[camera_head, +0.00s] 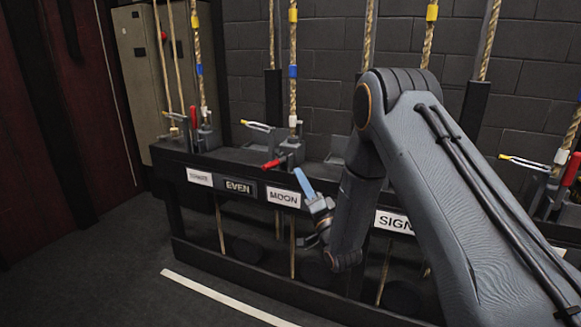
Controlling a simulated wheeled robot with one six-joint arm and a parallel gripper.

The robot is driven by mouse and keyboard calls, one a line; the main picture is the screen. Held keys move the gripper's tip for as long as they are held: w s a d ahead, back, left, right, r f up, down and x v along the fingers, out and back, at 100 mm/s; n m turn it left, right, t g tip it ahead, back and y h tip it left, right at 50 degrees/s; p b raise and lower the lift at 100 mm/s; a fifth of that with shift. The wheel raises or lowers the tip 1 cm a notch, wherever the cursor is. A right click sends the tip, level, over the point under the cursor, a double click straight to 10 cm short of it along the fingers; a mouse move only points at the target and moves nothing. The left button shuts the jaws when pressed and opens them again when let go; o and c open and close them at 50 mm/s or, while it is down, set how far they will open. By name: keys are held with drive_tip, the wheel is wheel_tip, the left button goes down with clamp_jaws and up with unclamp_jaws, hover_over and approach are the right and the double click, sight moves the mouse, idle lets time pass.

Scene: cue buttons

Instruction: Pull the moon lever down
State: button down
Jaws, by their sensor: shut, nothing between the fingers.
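The moon lever's red handle (273,164) sticks out to the front left from its grey rope-lock block (292,151). It lies close to level, unlike the upright red handles on other locks. The white MOON label (283,197) is on the rail's front face below it. My gripper (301,174) has blue fingers, shut and empty, pointing up and to the left. They are just right of the handle and a little lower in the picture, with a small gap visible. My arm hides the rail to the right of the lever.
The black rail (235,163) also carries an EVEN label (239,187) and a partly hidden SIGN label (395,222). Upright red handles stand at left (193,117) and far right (571,169). Ropes rise from the locks. Dark floor (110,255) at front left is clear.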

drive_tip(key=shift+s+d+f, duration=0.35)
drive_tip(key=shift+d+f, duration=0.2)
drive_tip(key=shift+f, duration=0.1)
drive_tip(key=s+d+r+n+g+h, duration=0.3)
drive_tip(key=s+g, duration=0.4)
drive_tip(key=s, duration=0.8)
drive_tip(key=s+d+n+g+h+p, duration=0.1)
drive_tip(key=s+d+n+g+h, duration=0.35)
drive_tip(key=s, duration=0.95)
drive_tip(key=s+d+r+n+g+h, duration=0.2)
drive_tip(key=s+d+g+h, duration=0.2)
drive_tip(key=s+g, duration=0.8)
drive_tip(key=s+d+r+m+t+p, duration=0.2)
drive_tip(key=d+r+p, duration=0.7)
drive_tip(key=p, duration=0.9)
drive_tip(key=shift+s+d+r+m+t+p, duration=0.25)
drive_tip(key=shift+s+r+m+t+p, duration=0.15)
drive_tip(key=shift+m+t, duration=0.35)
